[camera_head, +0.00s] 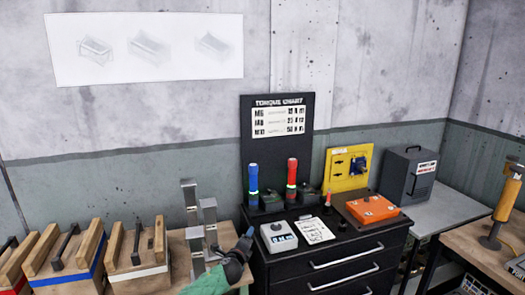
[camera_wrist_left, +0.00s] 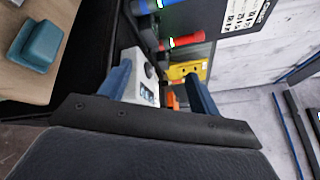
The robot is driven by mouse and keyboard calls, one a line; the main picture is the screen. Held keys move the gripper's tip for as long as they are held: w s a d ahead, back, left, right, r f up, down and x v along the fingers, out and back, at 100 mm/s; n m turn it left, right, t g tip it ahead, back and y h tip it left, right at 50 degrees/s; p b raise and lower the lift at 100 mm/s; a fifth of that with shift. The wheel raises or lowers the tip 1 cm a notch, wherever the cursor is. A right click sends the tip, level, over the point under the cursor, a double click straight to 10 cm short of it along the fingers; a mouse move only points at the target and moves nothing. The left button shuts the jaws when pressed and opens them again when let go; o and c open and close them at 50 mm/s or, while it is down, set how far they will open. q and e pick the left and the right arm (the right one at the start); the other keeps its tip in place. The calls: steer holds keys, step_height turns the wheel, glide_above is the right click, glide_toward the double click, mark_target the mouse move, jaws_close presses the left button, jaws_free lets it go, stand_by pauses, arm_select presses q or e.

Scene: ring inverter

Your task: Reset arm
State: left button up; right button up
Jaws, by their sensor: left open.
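My left gripper (camera_head: 246,241) is at the lower middle of the head view, at the end of a green arm, in front of the black drawer cabinet's left edge. In the left wrist view its two blue fingers stand well apart, and the gripper (camera_wrist_left: 160,80) is open. No object is seen held between the fingers. The white device with a dial (camera_wrist_left: 140,75) shows behind the fingers, beyond them. My right gripper is not in either view.
The black cabinet (camera_head: 330,265) carries a white meter (camera_head: 279,237), an orange case (camera_head: 372,208) and blue and red upright tools. Grey metal blocks (camera_head: 210,215) stand left of my gripper. Wooden crates (camera_head: 138,245) fill the left. A teal block (camera_wrist_left: 38,45) lies on wood.

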arm_select(q)
steer(key=w+a+f+n+g+y, duration=0.1)
steer(key=a+f+n+g+y, duration=0.15)
steer(key=a+f+n, duration=0.65)
steer(key=s+a+f+n+g+b, duration=0.1)
steer(key=s+a+f+n+g, duration=0.15)
steer(key=s+f+n, duration=0.7)
steer(key=s+a+f+n+g+b, duration=0.1)
steer(key=s+f+n+g+b, duration=0.15)
steer(key=s+f, duration=0.8)
steer(key=s+a+f+n+g+b, duration=0.15)
steer(key=s+f+g, duration=0.25)
steer(key=s+f, duration=1.9)
steer(key=s+f+g, duration=0.1)
steer(key=s+f, duration=0.3)
steer(key=s, duration=0.4)
steer(key=s+f+n+g, duration=0.1)
steer(key=s+f, duration=0.3)
steer(key=s, duration=0.4)
steer(key=s+d+f+g+b, duration=0.1)
steer(key=s+f, duration=0.4)
steer(key=s, duration=0.4)
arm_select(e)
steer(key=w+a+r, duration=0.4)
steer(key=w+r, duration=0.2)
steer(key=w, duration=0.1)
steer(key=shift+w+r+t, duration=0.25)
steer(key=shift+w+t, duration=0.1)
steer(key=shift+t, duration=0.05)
